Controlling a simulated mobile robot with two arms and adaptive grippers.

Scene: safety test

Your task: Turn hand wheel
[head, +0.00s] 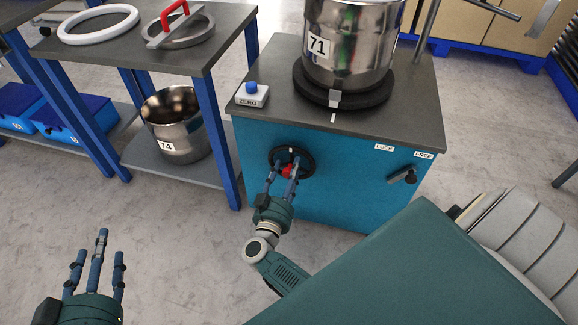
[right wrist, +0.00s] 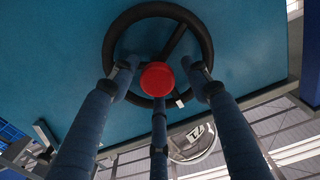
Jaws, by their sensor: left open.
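The black hand wheel (head: 306,152) with a red knob (head: 287,171) is on the front of a teal cabinet (head: 335,185). It also shows in the right wrist view (right wrist: 205,38), with the red knob (right wrist: 157,78) in front. My right gripper (head: 287,165) is at the wheel. In the right wrist view its fingers (right wrist: 160,80) are spread around the red knob, with gaps beside the two outer fingers. The outer fingertips overlap the lower rim; contact is unclear. My left gripper (head: 100,248) is open and empty, low at the left, away from the wheel.
A steel pot marked 71 (head: 350,45) stands on the cabinet top, with a ZERO button box (head: 252,95). A lever (head: 405,175) under LOCK and FREE labels is right of the wheel. A shelf table (head: 110,50) holds rings above and pot 74 (head: 178,140) below.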

